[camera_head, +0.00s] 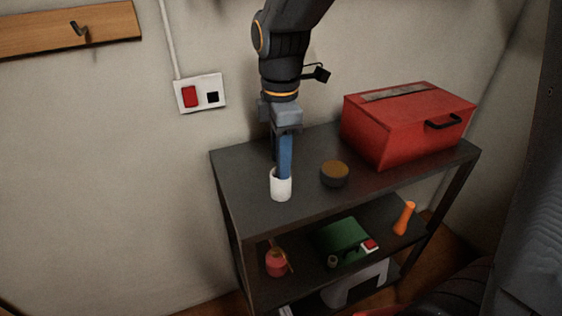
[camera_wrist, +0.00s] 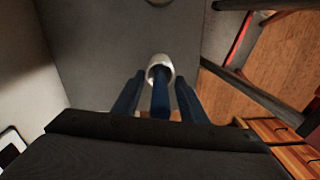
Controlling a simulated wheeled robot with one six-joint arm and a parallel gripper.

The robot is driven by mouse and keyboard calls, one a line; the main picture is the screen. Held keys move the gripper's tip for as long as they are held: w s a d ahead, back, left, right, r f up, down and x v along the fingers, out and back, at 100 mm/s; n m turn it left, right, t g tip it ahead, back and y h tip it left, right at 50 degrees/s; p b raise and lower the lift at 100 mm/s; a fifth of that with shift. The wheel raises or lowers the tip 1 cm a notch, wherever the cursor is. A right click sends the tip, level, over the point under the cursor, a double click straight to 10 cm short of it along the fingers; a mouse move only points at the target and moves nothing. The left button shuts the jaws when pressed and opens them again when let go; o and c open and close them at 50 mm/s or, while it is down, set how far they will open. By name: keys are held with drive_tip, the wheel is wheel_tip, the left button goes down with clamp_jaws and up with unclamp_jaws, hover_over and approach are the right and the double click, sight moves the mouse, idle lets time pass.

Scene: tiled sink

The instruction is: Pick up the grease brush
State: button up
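A blue upright handle (camera_head: 286,158), which looks like the grease brush, stands in a white cup (camera_head: 281,188) on the dark shelf top. Its lower end is hidden inside the cup. My gripper (camera_head: 280,152) points down over the cup. In the wrist view, the two dark fingers of my gripper (camera_wrist: 157,93) are apart, one on each side of the blue handle (camera_wrist: 160,98), with visible gaps to it. The white cup (camera_wrist: 160,64) lies beyond the fingertips. My gripper is open and holds nothing.
A round tin with a brown top (camera_head: 335,173) stands right of the cup. A red toolbox (camera_head: 405,122) fills the right part of the shelf top. The lower shelf holds a red pot (camera_head: 276,263), a green object (camera_head: 342,237) and an orange object (camera_head: 405,218). A wall stands behind.

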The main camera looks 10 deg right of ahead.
drive_tip(key=shift+f, duration=0.2)
clamp_jaws()
wheel_tip(320, 180, up, 10)
drive_tip(key=shift+r+b, duration=0.1)
drive_tip(key=shift+b, duration=0.7)
